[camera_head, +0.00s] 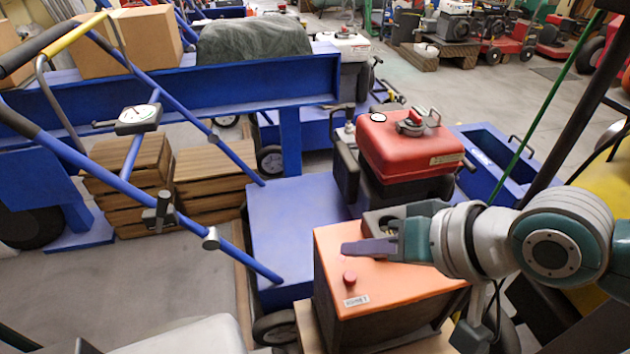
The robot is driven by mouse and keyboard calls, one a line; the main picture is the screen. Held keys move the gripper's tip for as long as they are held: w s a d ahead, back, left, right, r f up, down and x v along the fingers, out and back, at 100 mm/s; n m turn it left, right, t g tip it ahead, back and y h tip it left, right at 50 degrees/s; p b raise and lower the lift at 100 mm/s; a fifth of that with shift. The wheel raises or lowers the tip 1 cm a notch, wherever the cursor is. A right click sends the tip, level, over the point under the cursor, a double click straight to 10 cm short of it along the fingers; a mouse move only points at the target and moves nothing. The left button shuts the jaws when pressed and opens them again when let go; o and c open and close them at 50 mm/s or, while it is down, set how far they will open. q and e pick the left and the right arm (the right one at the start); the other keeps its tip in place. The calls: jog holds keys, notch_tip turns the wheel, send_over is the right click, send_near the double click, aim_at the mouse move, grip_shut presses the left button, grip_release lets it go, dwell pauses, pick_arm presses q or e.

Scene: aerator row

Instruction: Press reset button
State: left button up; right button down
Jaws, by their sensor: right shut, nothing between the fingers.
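The reset button is a small red knob (350,277) on the top face of an orange box (330,247), near its front left. A small white label (356,301) lies below the button. My right gripper (345,248) comes in from the right above the box top. Its fingers are shut and empty, pointing left. The fingertips are behind the button in the picture and look apart from it. I cannot tell their exact height above the box. My left gripper is not in view.
A red-topped engine (408,142) stands just behind the box. A blue machine deck (290,215) lies to the left, with slanted blue handlebars (150,190) over it. Wooden crates (210,172) stand farther left. Open floor (150,278) shows at the lower left.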

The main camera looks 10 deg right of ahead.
aim_at(350, 278)
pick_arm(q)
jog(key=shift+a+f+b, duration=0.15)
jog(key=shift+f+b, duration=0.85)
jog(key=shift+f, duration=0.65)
pick_arm(e)
jog(key=shift+f, duration=1.8)
jog(key=shift+f, duration=0.4)
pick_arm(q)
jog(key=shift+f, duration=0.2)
